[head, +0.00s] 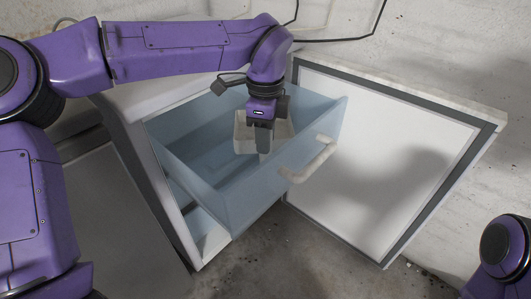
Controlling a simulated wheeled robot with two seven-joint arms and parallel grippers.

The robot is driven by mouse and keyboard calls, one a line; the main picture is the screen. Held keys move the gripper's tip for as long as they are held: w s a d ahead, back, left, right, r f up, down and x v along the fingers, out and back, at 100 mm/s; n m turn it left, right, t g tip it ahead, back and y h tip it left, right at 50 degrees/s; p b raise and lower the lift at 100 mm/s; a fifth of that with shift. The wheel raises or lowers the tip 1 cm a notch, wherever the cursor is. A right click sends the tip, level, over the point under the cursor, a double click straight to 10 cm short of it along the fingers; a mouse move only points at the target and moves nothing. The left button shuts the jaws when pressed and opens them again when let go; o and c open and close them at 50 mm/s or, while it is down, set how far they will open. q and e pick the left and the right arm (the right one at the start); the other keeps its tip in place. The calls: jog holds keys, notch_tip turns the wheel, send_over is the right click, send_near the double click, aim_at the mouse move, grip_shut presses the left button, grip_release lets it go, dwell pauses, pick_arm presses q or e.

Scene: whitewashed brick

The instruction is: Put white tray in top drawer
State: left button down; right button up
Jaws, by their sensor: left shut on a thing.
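The white tray (283,131) is at the inner right part of the open top drawer (227,200), which has blue see-through walls and a pale handle (309,160). My left gripper (264,145) points down over the drawer and is shut on the tray, at its near side. The tray shows within the drawer's outline; I cannot tell whether it touches the drawer floor. The gripper hides part of the tray. My right gripper is out of view; only a piece of my right arm shows at the lower right.
The drawer slides out of a white cabinet (152,183). A white panel with a grey border (372,150) stands to the right of the drawer. A dark panel (112,225) is at the left. The concrete floor (290,265) in front is clear.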

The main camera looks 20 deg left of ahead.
pick_arm(q)
notch_tip(320, 180, down, 3)
jog(key=shift+f+b, duration=0.1)
jog(key=shift+b, duration=0.7)
jog(key=shift+r, duration=0.2)
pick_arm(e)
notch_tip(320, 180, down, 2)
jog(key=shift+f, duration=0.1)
pick_arm(q)
jog(key=shift+f+b, duration=0.4)
jog(key=shift+f, duration=0.2)
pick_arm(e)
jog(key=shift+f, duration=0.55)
pick_arm(q)
jog(key=c, duration=0.8)
grip_release()
notch_tip(320, 180, up, 13)
jog(key=p, duration=0.5)
jog(key=shift+f, duration=0.2)
jog(key=shift+r, duration=0.35)
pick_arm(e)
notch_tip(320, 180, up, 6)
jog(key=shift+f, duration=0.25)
